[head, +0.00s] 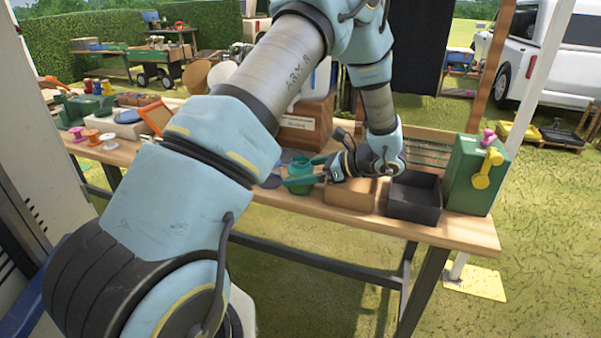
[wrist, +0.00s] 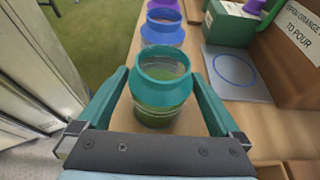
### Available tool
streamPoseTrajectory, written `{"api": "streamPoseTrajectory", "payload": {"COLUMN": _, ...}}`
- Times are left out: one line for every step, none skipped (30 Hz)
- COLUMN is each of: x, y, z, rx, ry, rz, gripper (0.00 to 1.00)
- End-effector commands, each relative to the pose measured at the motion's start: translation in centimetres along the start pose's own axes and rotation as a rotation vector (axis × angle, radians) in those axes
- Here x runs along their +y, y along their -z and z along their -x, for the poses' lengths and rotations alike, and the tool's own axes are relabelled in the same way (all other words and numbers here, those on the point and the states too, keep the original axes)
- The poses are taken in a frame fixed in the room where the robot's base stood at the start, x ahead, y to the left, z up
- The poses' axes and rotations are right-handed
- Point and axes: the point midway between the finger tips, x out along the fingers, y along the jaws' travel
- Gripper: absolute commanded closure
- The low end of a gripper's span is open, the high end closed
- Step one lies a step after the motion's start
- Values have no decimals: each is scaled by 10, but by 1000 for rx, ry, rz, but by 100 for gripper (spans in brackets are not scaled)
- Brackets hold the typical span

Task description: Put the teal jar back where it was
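The teal jar (wrist: 162,92) stands upright between my gripper's two teal fingers in the wrist view, with green contents showing through its lower part. My gripper (wrist: 160,72) has one finger on each side of the jar, very close to its sides. I cannot tell whether the fingers touch it. In the head view the teal jar (head: 300,165) is at the table's middle, partly hidden by my gripper (head: 298,182). A blue jar (wrist: 163,33) and a purple jar (wrist: 165,4) stand in a row beyond it in the wrist view.
A pale board with a blue ring (wrist: 235,70) lies right of the jars, beside a wooden box with a sign (wrist: 297,45). A green box (wrist: 230,28) is behind. A black open tray (head: 414,205) and green canister (head: 467,185) stand at the table's right end.

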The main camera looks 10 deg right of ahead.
Motion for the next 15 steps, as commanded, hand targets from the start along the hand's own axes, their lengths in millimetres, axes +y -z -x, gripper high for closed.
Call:
{"api": "streamPoseTrajectory", "payload": {"x": 0, "y": 0, "z": 0, "rx": 0, "ry": 0, "rz": 0, "gripper": 0}}
{"api": "streamPoseTrajectory", "payload": {"x": 0, "y": 0, "z": 0, "rx": 0, "ry": 0, "rz": 0, "gripper": 0}}
{"api": "streamPoseTrajectory", "payload": {"x": 0, "y": -1, "z": 0, "rx": 0, "ry": 0, "rz": 0, "gripper": 0}}
{"api": "streamPoseTrajectory", "payload": {"x": 0, "y": -3, "z": 1, "rx": 1, "ry": 0, "rz": 0, "gripper": 0}}
{"api": "streamPoseTrajectory", "payload": {"x": 0, "y": -5, "z": 2, "rx": 1, "ry": 0, "rz": 1, "gripper": 0}}
{"api": "streamPoseTrajectory", "payload": {"x": 0, "y": -2, "z": 6, "rx": 1, "ry": 2, "rz": 0, "gripper": 0}}
{"api": "streamPoseTrajectory", "payload": {"x": -1, "y": -2, "z": 9, "rx": 1, "ry": 3, "rz": 1, "gripper": 0}}
{"api": "streamPoseTrajectory", "payload": {"x": -1, "y": -1, "z": 14, "rx": 1, "ry": 4, "rz": 1, "gripper": 0}}
{"api": "streamPoseTrajectory", "payload": {"x": -1, "y": -1, "z": 20, "rx": 1, "ry": 5, "rz": 1, "gripper": 0}}
{"api": "streamPoseTrajectory", "payload": {"x": -1, "y": -1, "z": 26, "rx": 1, "ry": 5, "rz": 2, "gripper": 0}}
{"api": "streamPoseTrajectory", "payload": {"x": -1, "y": -1, "z": 32, "rx": 1, "ry": 6, "rz": 2, "gripper": 0}}
{"api": "streamPoseTrajectory", "payload": {"x": -1, "y": 0, "z": 40, "rx": 1, "ry": 6, "rz": 2, "gripper": 0}}
{"api": "streamPoseTrajectory", "payload": {"x": -1, "y": 0, "z": 47, "rx": 2, "ry": 6, "rz": 2, "gripper": 0}}
{"api": "streamPoseTrajectory", "payload": {"x": -1, "y": 0, "z": 54, "rx": 1, "ry": 6, "rz": 2, "gripper": 0}}
{"api": "streamPoseTrajectory", "payload": {"x": -1, "y": 0, "z": 63, "rx": 1, "ry": 5, "rz": 3, "gripper": 0}}
